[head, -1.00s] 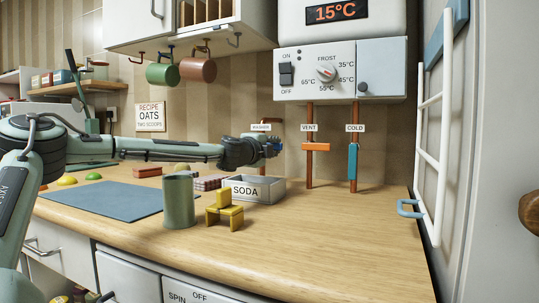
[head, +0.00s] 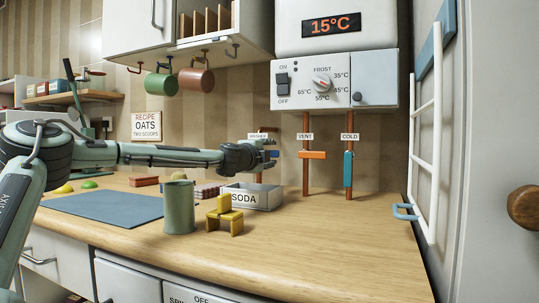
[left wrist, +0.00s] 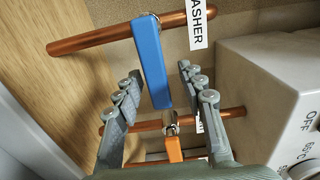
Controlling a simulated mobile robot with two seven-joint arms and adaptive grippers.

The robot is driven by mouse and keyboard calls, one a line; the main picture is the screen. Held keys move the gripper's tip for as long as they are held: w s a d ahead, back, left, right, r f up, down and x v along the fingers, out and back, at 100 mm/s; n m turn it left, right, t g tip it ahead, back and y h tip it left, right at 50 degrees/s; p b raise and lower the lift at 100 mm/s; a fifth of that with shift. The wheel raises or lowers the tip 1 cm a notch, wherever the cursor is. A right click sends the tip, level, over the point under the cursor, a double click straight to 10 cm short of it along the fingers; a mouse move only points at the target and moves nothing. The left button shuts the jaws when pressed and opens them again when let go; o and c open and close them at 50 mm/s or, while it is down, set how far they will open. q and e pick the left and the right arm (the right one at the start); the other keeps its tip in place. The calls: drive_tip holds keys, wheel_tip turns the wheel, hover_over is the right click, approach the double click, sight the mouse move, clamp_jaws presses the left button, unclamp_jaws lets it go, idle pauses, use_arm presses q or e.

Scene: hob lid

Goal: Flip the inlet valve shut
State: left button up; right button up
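A blue lever (left wrist: 152,62) sits crosswise on the copper pipe (left wrist: 85,38) labelled WASHER (left wrist: 198,22) in the left wrist view. My left gripper (left wrist: 160,72) is open, with one finger on each side of the lever's free end; I see no clear contact. In the head view the left gripper (head: 272,150) is at the WASHER pipe and partly hides its lever. Right of it, the VENT pipe has an orange lever (head: 312,155) set crosswise. The COLD pipe has a blue lever (head: 348,170) lying along it. My right gripper is not in view.
The white heater box (head: 322,84) with switch and dial is above the pipes. A SODA tray (head: 264,196), green canister (head: 179,207) and small yellow chair (head: 224,216) stand below the left arm. A white rack (head: 425,150) is at right. The front right counter is clear.

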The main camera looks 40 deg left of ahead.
use_arm(q)
drive_tip(key=v, duration=1.2)
idle(0.8)
